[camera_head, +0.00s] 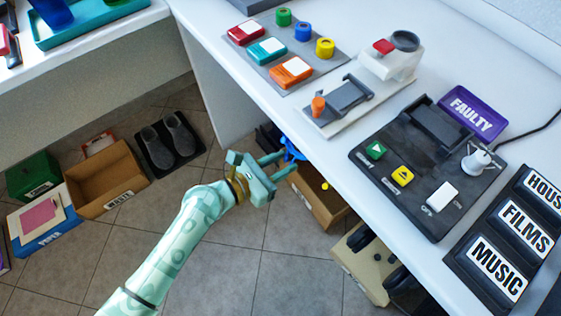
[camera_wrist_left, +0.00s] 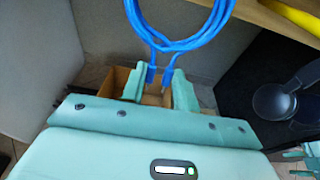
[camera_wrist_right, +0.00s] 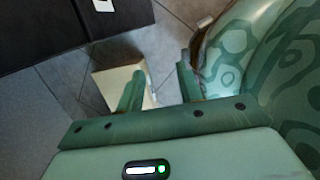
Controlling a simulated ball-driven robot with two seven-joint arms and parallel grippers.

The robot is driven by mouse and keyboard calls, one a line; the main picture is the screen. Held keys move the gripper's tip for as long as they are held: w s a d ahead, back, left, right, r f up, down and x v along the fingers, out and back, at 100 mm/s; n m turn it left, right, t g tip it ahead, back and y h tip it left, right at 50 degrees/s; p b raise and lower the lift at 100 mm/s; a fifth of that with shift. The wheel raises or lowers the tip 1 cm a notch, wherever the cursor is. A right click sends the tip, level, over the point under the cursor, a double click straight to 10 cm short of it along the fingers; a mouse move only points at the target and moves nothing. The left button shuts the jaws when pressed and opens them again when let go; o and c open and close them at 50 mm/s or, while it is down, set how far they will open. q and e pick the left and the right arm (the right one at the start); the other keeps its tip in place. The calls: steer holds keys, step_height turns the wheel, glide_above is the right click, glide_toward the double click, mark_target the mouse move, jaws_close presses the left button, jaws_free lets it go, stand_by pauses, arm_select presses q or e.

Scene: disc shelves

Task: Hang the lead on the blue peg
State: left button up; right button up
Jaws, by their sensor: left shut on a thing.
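The lead is a coiled blue cable (camera_wrist_left: 183,45) with two plug ends hanging down. My left gripper (camera_wrist_left: 158,82) is shut on its lower end, and the loop rises above the fingertips. In the head view the lead (camera_head: 291,149) is a small blue shape under the table's front edge, at the tips of my left gripper (camera_head: 280,163). I cannot make out a blue peg apart from the lead. A yellow peg-like piece (camera_head: 325,186) shows below the table edge. My right gripper (camera_wrist_right: 158,85) is open and empty above the floor; it is not in the head view.
The white table (camera_head: 225,72) overhangs the lead's place. On it are a black device panel (camera_head: 470,196) and a block board (camera_head: 283,82). A cardboard box (camera_head: 318,205) and a beige case (camera_head: 362,270) stand below. Grey floor (camera_head: 215,275) is clear around my left arm.

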steer(key=shift+w, duration=0.1)
arm_select(q)
steer(key=o, duration=1.1)
steer(key=shift+o, duration=0.4)
arm_select(e)
steer(key=shift+w, duration=0.35)
steer(key=shift+s, duration=0.1)
